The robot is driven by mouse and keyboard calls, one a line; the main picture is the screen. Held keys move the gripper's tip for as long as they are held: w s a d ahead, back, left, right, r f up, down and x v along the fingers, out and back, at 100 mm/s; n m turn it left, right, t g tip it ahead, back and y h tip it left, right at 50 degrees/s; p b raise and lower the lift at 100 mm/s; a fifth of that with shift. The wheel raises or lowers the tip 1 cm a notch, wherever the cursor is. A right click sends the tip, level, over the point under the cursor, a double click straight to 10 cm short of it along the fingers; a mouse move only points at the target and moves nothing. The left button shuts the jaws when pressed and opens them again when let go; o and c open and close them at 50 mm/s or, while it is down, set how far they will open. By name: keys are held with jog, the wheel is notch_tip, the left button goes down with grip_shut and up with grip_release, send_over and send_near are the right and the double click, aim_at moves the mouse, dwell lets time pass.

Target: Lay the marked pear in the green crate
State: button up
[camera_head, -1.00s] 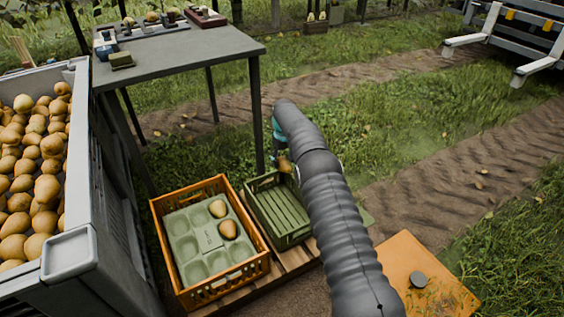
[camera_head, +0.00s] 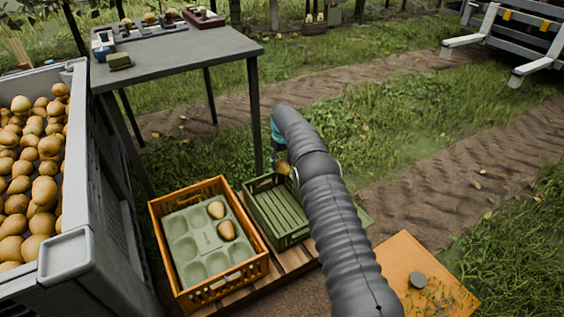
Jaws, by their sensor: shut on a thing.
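The green crate (camera_head: 247,198) stands on a wooden pallet in the middle, right of an orange crate. Its slatted floor is bare where I can see it; my arm covers its right side. My gripper (camera_head: 281,156) is at the crate's far right corner, mostly hidden by my own arm. It is shut on a brownish-yellow pear (camera_head: 284,168), which shows only in part near the far rim. I cannot tell whether the pear is above the crate or just beyond it, and no mark on it can be made out.
The orange crate (camera_head: 158,223) holds a green moulded tray with two pears. A large grey bin (camera_head: 70,257) full of pears is at the left. A grey table (camera_head: 180,50) stands behind the crates. An orange board (camera_head: 408,262) lies at the front right.

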notch_tip(320, 180, down, 8)
jog(key=b, duration=0.4)
jog(key=shift+b, duration=0.4)
dwell(0.7)
jog(key=shift+s+f, duration=0.15)
jog(key=shift+f, duration=0.05)
dwell(0.3)
jog(key=o, duration=1.3)
jog(key=shift+f, duration=0.1)
jog(key=shift+r, duration=0.2)
